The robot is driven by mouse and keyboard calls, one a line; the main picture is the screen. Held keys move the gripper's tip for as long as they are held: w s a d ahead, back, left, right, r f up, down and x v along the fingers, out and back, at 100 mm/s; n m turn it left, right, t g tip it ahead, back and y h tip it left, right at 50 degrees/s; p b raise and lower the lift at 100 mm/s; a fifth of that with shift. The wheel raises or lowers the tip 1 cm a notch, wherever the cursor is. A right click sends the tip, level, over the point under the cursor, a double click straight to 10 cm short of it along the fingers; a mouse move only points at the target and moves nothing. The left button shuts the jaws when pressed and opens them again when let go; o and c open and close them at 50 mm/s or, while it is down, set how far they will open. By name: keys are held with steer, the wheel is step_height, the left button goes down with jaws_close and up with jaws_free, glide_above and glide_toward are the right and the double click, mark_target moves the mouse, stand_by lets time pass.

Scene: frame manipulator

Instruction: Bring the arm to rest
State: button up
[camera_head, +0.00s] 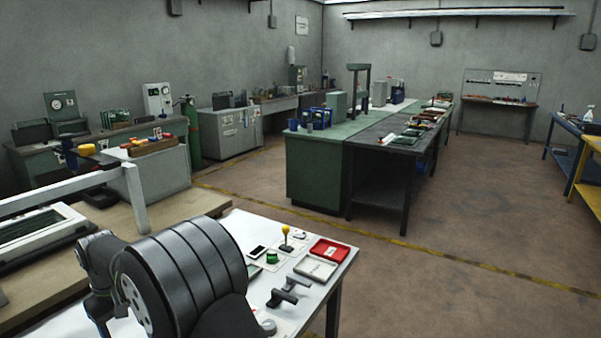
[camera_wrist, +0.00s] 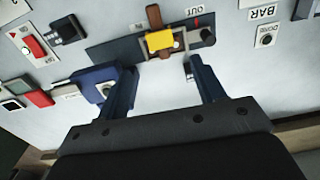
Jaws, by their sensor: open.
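My gripper (camera_wrist: 160,80) shows at the lower middle of the wrist view. Its two dark blue fingers are spread apart with nothing between them. A yellow block (camera_wrist: 160,42) with a brown upright piece sits on a dark strip (camera_wrist: 103,51) just beyond the fingertips, apart from them as far as I can tell. In the head view my dark, rounded arm fills the lower left, and the gripper is hidden there.
The white table (camera_head: 318,262) holds a red tray (camera_head: 329,250), a pale tray (camera_head: 315,267), a yellow-topped stick (camera_head: 286,236) and dark handles. In the wrist view, a dark blue block (camera_wrist: 88,84) lies close by the left finger. A red-fronted switch (camera_wrist: 34,46) lies farther left.

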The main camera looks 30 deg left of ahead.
step_height(320, 180, down, 10)
steer(key=shift+d+f, duration=0.1)
steer(key=shift+f, duration=0.15)
step_height(320, 180, up, 6)
steer(key=w+d+r, duration=0.7)
steer(key=w+d, duration=0.1)
steer(key=w, duration=0.1)
steer(key=w+d+f, duration=0.6)
steer(key=d+f, duration=0.2)
steer(key=d, duration=0.2)
steer(key=s+a+f, duration=0.4)
steer(key=s+a, duration=0.1)
steer(key=s+a+f, duration=0.2)
steer(key=a, duration=0.1)
steer(key=shift+s+a, duration=0.1)
steer(key=shift+s, duration=0.1)
steer(key=shift+s+a+f, duration=0.15)
steer(key=shift+a+f, duration=0.05)
steer(key=shift+f, duration=0.55)
